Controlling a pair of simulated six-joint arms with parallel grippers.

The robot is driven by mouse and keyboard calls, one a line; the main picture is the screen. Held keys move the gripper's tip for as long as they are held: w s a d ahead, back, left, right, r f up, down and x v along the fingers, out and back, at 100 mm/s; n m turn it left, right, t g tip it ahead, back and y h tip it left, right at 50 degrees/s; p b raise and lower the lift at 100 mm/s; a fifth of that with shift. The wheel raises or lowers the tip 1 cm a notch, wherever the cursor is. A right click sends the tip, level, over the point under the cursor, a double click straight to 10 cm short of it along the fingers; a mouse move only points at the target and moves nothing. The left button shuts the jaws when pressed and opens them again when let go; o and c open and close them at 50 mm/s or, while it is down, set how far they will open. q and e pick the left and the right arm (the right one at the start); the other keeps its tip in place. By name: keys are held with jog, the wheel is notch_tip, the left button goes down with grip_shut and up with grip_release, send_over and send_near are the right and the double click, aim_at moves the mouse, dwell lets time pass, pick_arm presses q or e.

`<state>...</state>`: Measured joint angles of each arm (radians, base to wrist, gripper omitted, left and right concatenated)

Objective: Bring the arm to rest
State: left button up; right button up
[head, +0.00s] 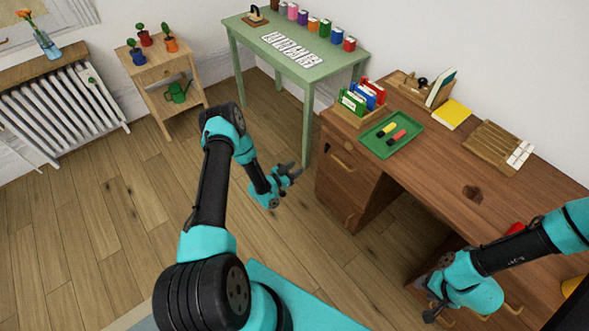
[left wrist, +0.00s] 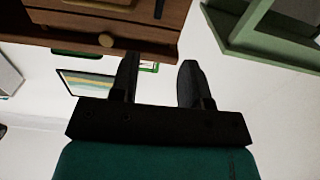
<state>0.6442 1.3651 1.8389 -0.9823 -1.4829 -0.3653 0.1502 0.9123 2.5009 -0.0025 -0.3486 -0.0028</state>
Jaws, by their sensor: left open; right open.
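My left gripper (head: 287,175) is held in the air over the wooden floor, left of the brown desk and in front of the green table. Its two dark fingers (left wrist: 158,85) show apart and empty in the left wrist view. My right arm comes in from the right edge of the head view, and my right gripper (head: 437,302) is low at the front of the desk, partly hidden by its own wrist. I see nothing held in it.
The brown desk (head: 450,165) bears a green tray (head: 385,146), a file holder and a wooden rack. The green table (head: 262,48) carries several coloured jars and white cards. A small stand (head: 152,69) with potted plants is beside the radiator (head: 57,112). The floor at left is clear.

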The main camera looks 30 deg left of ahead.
pick_arm(q)
jog(key=s+d+r+n+g+y, duration=0.2)
jog(key=s+d+r+n+g, duration=0.1)
jog(key=s+d+g, duration=0.5)
jog(key=s+d+r+n+g, duration=0.1)
jog(key=s+d+r+g, duration=0.2)
jog(key=s, duration=0.5)
jog(key=s+d+r+n+g, duration=0.1)
jog(key=s+d+r+g, duration=0.2)
jog(key=s+r+g, duration=0.2)
jog(key=s, duration=0.3)
jog(key=shift+s+d+n+y, duration=0.15)
jog(key=shift+d+n+y, duration=0.15)
jog(key=shift+d+n, duration=0.1)
